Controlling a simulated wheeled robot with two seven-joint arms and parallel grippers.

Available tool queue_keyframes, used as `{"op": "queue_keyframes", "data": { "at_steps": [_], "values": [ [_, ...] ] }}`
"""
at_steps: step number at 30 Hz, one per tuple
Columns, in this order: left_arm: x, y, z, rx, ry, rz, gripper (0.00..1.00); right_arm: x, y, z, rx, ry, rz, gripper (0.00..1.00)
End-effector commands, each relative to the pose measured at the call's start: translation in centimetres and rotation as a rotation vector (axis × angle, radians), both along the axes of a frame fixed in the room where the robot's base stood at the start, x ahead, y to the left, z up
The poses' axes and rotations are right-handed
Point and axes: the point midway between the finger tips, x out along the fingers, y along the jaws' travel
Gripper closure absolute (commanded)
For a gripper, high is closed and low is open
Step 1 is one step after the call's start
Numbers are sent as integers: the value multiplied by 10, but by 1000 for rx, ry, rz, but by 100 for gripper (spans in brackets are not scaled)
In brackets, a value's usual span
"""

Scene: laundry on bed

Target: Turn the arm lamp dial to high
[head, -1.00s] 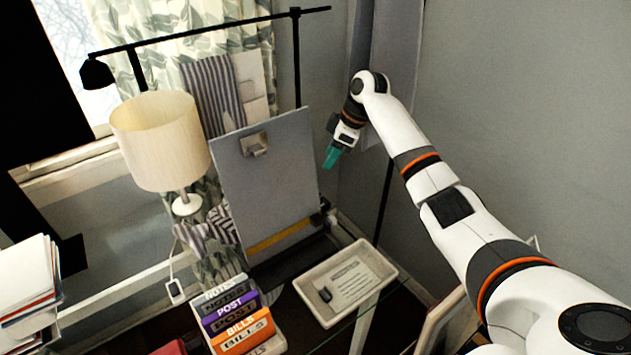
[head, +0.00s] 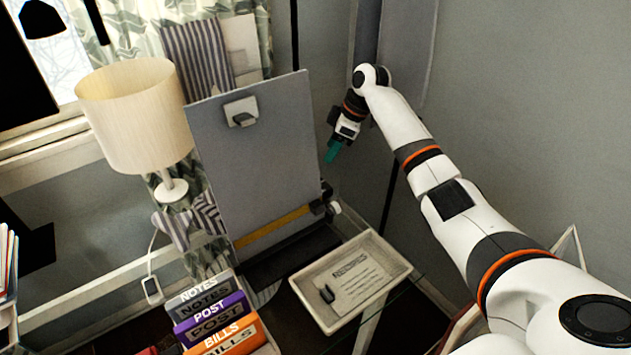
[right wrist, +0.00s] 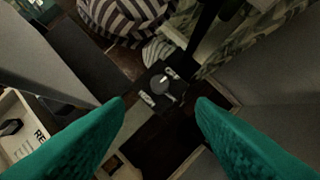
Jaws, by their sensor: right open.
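The arm lamp shows in the head view only as its black shade (head: 42,18) at the top left and part of its dark pole (head: 294,35) behind a grey board. A dark plate with a small round grey dial (right wrist: 161,84) and white marks lies between my fingertips in the right wrist view, some way beyond them. The marks are too small to read. My right gripper (head: 332,152) has green fingers and points down, right of the board's edge. My left gripper is not in view.
The grey clipboard-like board (head: 265,165) stands left of my right gripper. A white tray with papers (head: 395,268) lies below it. A cream table lamp (head: 135,115) and a letter sorter (head: 215,310) are at the left. A grey wall (head: 520,120) is at the right.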

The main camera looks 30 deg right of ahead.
Motion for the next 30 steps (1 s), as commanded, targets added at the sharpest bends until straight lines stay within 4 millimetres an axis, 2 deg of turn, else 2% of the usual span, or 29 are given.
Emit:
{"op": "queue_keyframes", "data": {
  "at_steps": [4, 12, 18, 23, 30],
  "values": [
    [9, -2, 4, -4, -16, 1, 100, 4, 7, -17, 1, 4, 2, 50],
    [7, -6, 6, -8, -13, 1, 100, 17, 24, -68, 2, 4, 1, 50],
    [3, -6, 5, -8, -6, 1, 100, 24, 33, -95, 1, 1, 1, 50],
    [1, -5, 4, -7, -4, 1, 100, 26, 35, -105, 0, 1, 0, 50],
    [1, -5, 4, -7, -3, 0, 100, 27, 36, -107, -1, 0, 1, 50]
  ]
}}
